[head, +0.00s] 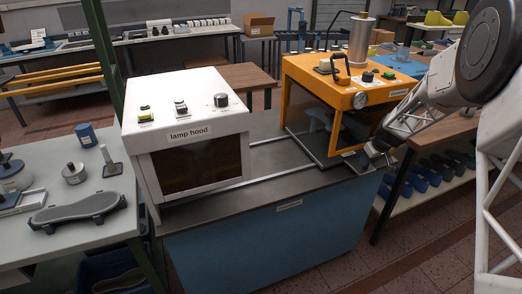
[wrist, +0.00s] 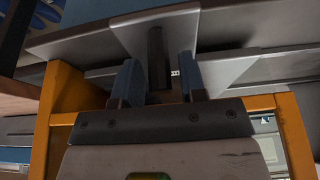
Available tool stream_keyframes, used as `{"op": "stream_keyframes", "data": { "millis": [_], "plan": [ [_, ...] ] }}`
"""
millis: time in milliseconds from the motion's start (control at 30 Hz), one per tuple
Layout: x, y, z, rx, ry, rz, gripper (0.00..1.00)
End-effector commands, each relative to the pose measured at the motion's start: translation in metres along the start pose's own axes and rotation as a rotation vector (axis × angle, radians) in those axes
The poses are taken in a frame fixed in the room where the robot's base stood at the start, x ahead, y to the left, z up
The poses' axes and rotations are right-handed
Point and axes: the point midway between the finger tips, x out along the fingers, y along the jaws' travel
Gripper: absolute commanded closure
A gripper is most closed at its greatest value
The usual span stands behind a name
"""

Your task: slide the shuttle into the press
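The orange press (head: 350,97) stands at the right end of the grey bench top, its side and front open below the control panel. My gripper (head: 374,160) is low at the press's front right corner. In the wrist view its two blue-grey fingers (wrist: 160,82) stand apart on either side of a dark upright bar (wrist: 156,55), with a gap showing on the right. The bar seems to be a handle on a pale grey plate (wrist: 145,25), probably the shuttle. A light blue form (head: 320,115) shows inside the press opening. My gripper hides part of the handle area.
A white lamp hood (head: 185,137) stands on the left of the bench, with rails (head: 268,172) running between it and the press. Orange press posts (wrist: 62,120) flank my gripper closely in the wrist view. A shelf of blue shoe forms (head: 425,175) is at right.

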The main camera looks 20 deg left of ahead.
Motion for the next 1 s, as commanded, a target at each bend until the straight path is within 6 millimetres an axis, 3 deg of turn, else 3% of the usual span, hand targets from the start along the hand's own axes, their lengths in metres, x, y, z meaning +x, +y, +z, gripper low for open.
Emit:
{"op": "stream_keyframes", "data": {
  "millis": [367, 1000],
  "plan": [
    [-0.006, 0.0, 0.0, 0.0, 0.001, 0.001, 0.62],
    [-0.059, 0.0, 0.0, -0.001, 0.0, 0.0, 0.62]
  ]
}}
